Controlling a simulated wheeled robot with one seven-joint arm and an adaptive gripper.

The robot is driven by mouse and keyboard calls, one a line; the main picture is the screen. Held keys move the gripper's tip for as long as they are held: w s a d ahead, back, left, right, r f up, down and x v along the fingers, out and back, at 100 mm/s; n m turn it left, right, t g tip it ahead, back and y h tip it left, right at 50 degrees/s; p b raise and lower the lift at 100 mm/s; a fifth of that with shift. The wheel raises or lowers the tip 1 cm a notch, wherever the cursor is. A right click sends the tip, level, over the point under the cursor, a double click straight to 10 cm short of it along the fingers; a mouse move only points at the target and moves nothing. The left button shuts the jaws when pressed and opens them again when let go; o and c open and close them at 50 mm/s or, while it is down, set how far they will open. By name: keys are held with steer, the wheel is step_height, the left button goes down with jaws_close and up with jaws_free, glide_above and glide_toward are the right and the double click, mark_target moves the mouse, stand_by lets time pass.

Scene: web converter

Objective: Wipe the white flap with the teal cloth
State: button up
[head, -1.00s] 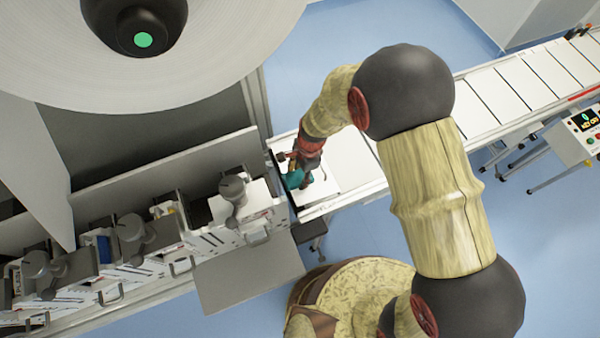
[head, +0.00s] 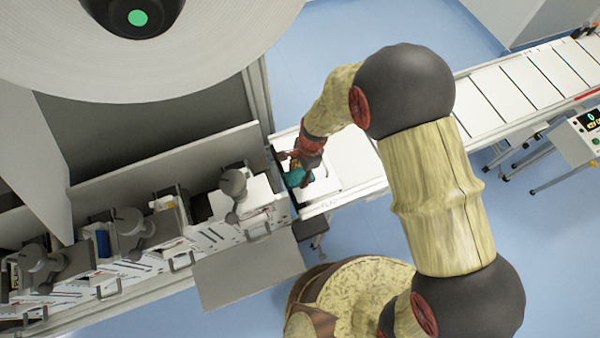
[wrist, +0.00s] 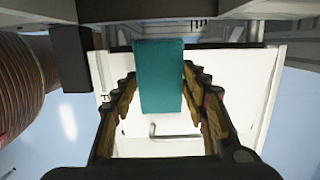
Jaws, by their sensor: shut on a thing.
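The teal cloth (wrist: 160,78) is a folded block held between the two fingers of my gripper (wrist: 160,100) in the wrist view. In the head view, the teal cloth (head: 295,177) shows at the end of my gripper (head: 300,165), partly hidden by it. My gripper is shut on the cloth. The white flap (wrist: 243,85) lies behind and below the cloth in the wrist view. In the head view, the white flap (head: 328,187) is at the left end of the conveyor, under my gripper. I cannot tell whether the cloth touches it.
A white conveyor (head: 480,102) runs to the upper right. The web converter's row of units (head: 140,235) stands at the left, with a large white roll (head: 210,60) above. A control panel (head: 583,130) is at the right. Blue floor is clear below.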

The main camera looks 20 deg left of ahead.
mark_target(316, 175)
steer(key=shift+s+a+f+b, duration=0.15)
steer(key=shift+f+b, duration=0.4)
steer(key=shift+f, duration=0.4)
steer(key=shift+w+d+f, duration=0.2)
steer(key=shift+w+d, duration=1.05)
steer(key=shift+d, duration=0.15)
steer(key=shift+w+d+f+b, duration=0.25)
steer(key=shift+w+d+b, duration=0.1)
steer(key=shift+w+d, duration=0.2)
steer(key=shift+w+d+f, duration=0.15)
steer(key=shift+w+d, duration=0.15)
steer(key=shift+d, duration=0.15)
steer(key=c, duration=0.4)
steer(key=shift+w+d+f, duration=0.1)
steer(key=shift+w+d, duration=0.15)
steer(key=shift+d, duration=0.1)
steer(key=shift+c, duration=0.7)
steer(key=shift+a, duration=0.1)
